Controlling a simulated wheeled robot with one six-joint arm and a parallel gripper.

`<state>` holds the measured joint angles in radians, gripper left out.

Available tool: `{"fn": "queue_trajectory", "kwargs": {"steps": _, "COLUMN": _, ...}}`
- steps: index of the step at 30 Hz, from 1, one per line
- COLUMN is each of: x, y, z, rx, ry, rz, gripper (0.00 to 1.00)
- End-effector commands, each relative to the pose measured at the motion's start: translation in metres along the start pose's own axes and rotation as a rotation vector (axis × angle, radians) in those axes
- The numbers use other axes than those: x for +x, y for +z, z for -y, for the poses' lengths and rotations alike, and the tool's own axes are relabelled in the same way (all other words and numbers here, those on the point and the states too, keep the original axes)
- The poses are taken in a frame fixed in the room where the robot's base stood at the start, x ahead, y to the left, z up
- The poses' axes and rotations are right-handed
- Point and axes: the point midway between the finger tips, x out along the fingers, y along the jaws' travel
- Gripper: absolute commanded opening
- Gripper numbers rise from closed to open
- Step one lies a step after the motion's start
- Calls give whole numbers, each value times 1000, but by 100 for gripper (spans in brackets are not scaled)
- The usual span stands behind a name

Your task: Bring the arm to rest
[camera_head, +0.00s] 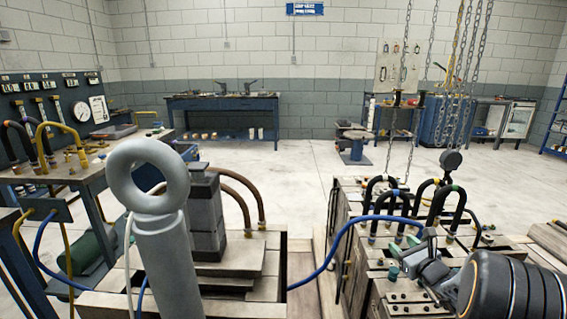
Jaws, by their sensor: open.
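My arm reaches in from the bottom right corner. Its thick dark wrist section, with an orange ring, is cut off by the picture edge. My gripper (428,262) is small and grey at its end, pointing left and open. I see nothing held between the fingers. The gripper shows in front of or over the right mould block (348,250), close to its hoses and fittings. From this one view I cannot tell whether it touches them.
A large grey eyebolt (162,225) stands upright in the left foreground. Black hoses (440,208) loop above the right block, and a blue hose (325,262) runs to its left. Chains (466,70) hang above. Open floor (285,165) lies behind, before a blue workbench (225,104).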

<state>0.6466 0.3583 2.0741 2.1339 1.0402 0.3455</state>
Motion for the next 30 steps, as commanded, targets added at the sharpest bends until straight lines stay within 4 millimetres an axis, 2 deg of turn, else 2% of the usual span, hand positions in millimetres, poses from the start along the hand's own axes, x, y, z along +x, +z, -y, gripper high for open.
{"fn": "queue_trajectory", "kwargs": {"steps": 1, "x": 0, "y": 48, "z": -24, "rx": -97, "ry": 108, "rz": -4, "gripper": 54}}
{"fn": "queue_trajectory", "kwargs": {"steps": 4, "x": -10, "y": 106, "z": -84, "rx": -330, "ry": 355, "rz": -22, "gripper": 54}}
{"fn": "queue_trajectory", "kwargs": {"steps": 6, "x": -27, "y": 142, "z": -125, "rx": -524, "ry": 536, "rz": -30, "gripper": 54}}
{"fn": "queue_trajectory", "kwargs": {"steps": 9, "x": -62, "y": 182, "z": -172, "rx": -817, "ry": 783, "rz": -31, "gripper": 54}}
{"fn": "queue_trajectory", "kwargs": {"steps": 12, "x": -103, "y": 213, "z": -202, "rx": -1123, "ry": 1004, "rz": -24, "gripper": 54}}
{"fn": "queue_trajectory", "kwargs": {"steps": 16, "x": -152, "y": 243, "z": -215, "rx": -1510, "ry": 1239, "rz": -5, "gripper": 54}}
{"fn": "queue_trajectory", "kwargs": {"steps": 21, "x": -196, "y": 272, "z": -205, "rx": -1936, "ry": 1442, "rz": 12, "gripper": 54}}
{"fn": "queue_trajectory", "kwargs": {"steps": 25, "x": -213, "y": 286, "z": -193, "rx": -2163, "ry": 1528, "rz": 15, "gripper": 54}}
{"fn": "queue_trajectory", "kwargs": {"steps": 30, "x": -223, "y": 295, "z": -184, "rx": -2318, "ry": 1579, "rz": 12, "gripper": 54}}
